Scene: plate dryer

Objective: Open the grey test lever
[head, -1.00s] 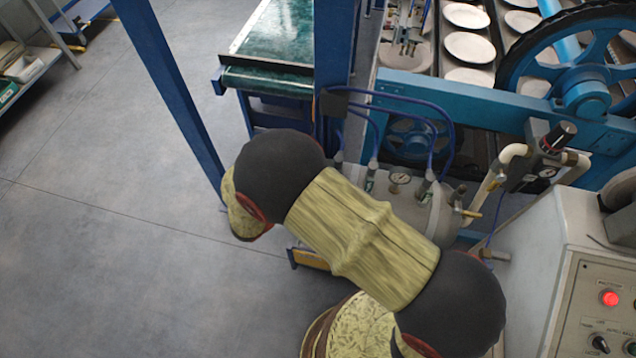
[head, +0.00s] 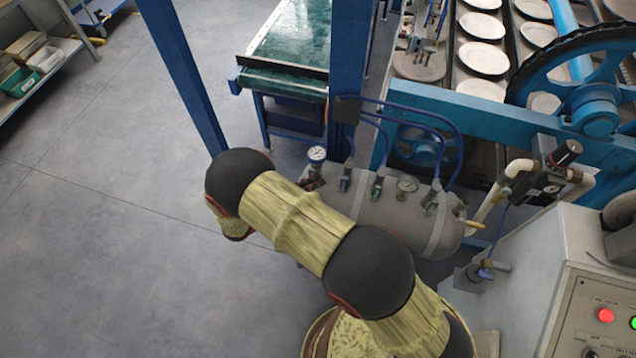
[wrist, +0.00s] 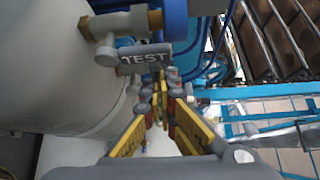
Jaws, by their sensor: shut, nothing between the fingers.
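The grey test lever (wrist: 146,56) carries the raised word TEST and sits on a brass-fitted valve beside the tank, upper middle of the wrist view. My gripper (wrist: 163,88) points forward in the wrist view, its yellow fingers closed together with nothing between them. Its tips appear just below the lever in the picture; I cannot tell whether they touch it. In the head view the gripper is hidden behind my arm, and I cannot make out the test lever there.
A control cabinet (head: 560,270) stands at right, a green-topped table (head: 290,45) behind. Floor at left is clear.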

